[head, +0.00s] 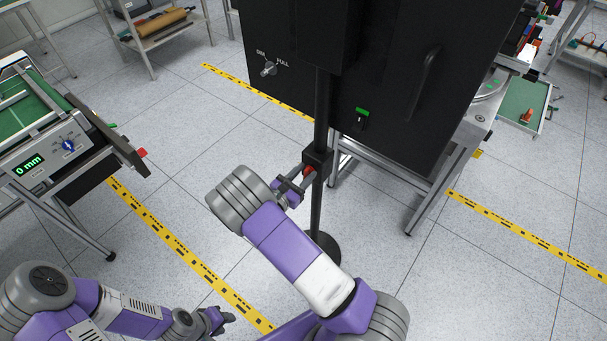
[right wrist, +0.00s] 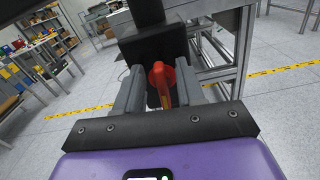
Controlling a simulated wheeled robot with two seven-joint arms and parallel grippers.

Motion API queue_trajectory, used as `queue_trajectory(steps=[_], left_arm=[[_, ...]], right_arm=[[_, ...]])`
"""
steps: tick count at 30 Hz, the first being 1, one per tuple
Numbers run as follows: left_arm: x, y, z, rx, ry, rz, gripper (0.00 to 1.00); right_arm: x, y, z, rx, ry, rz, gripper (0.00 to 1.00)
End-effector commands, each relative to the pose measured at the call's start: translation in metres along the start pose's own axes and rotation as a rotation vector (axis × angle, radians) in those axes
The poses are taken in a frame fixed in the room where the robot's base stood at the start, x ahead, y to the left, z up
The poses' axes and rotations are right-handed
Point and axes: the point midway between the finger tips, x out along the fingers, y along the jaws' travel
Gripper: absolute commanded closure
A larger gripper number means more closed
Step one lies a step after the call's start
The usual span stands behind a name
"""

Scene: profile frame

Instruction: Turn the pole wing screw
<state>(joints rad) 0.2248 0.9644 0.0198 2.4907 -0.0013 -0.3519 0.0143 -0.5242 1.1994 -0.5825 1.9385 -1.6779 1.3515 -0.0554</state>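The red pole wing screw (right wrist: 163,82) sits on a black clamp block on the black pole (head: 318,205). Its red also shows in the head view (head: 308,170), partly hidden by my gripper. My right gripper (head: 303,182) is at the block, with its grey fingers on either side of the screw in the right wrist view (right wrist: 165,92). The fingers are open, with gaps visible between them and the screw. My left gripper (head: 226,318) hangs low over the floor at the bottom of the head view, away from the pole; its finger opening is too small to tell.
A large black cabinet (head: 385,75) with a handle stands behind the pole on a metal frame. A bench with a display and blue knob (head: 68,145) is at left. The pole's round base (head: 324,248) stands on tiled floor with yellow tape lines. Floor around the pole is mostly clear.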

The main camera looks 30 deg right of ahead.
Motion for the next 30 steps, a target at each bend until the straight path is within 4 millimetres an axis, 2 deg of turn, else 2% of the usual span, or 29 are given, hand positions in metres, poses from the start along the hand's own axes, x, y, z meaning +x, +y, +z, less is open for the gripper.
queue_trajectory(steps=[1, 8, 20, 30], left_arm=[[0.000, 0.000, 0.000, 0.000, 0.000, 0.000, 0.61], [0.000, 0.000, 0.000, 0.000, 0.000, 0.000, 0.61], [0.002, -0.001, 0.000, 0.000, 0.000, 0.000, 0.61], [0.014, -0.005, -0.001, 0.000, 0.000, 0.000, 0.61]], right_arm=[[0.000, 0.000, 0.000, 0.000, 0.000, 0.000, 0.65], [0.000, 0.000, 0.000, 0.000, 0.000, 0.000, 1.00], [-0.001, -0.001, -0.001, 0.046, 0.001, 0.000, 1.00], [-0.001, -0.005, -0.003, 0.280, 0.002, 0.001, 1.00]])
